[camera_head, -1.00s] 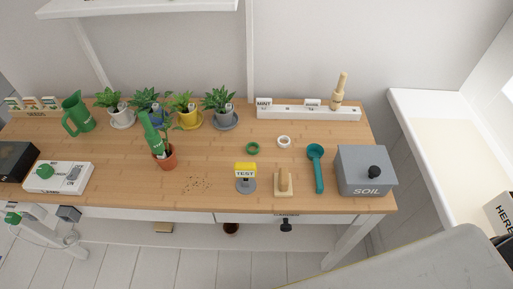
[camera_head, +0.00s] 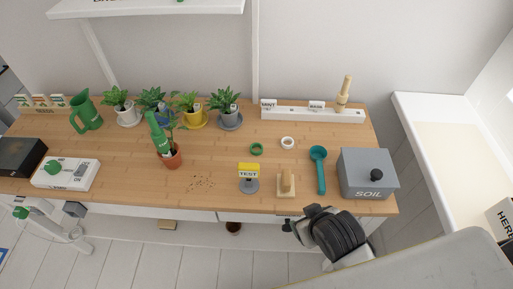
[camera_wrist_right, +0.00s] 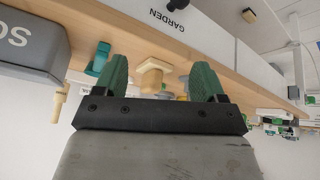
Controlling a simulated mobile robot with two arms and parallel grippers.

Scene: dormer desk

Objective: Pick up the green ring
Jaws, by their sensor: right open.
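I cannot make out the green ring in the right wrist view. My right arm shows at the desk's front edge in the head view, below and right of the ring and well apart from it. In the right wrist view my right gripper (camera_wrist_right: 161,78) is open, its two green fingers apart with nothing held. A wooden block (camera_wrist_right: 152,74) appears beyond the fingers.
A wooden block with a handle (camera_head: 286,184), a teal scoop (camera_head: 320,170) and the grey SOIL box (camera_head: 368,174) stand along the front right. Potted plants (camera_head: 188,108) line the back left. A white rack (camera_head: 312,114) stands at the back.

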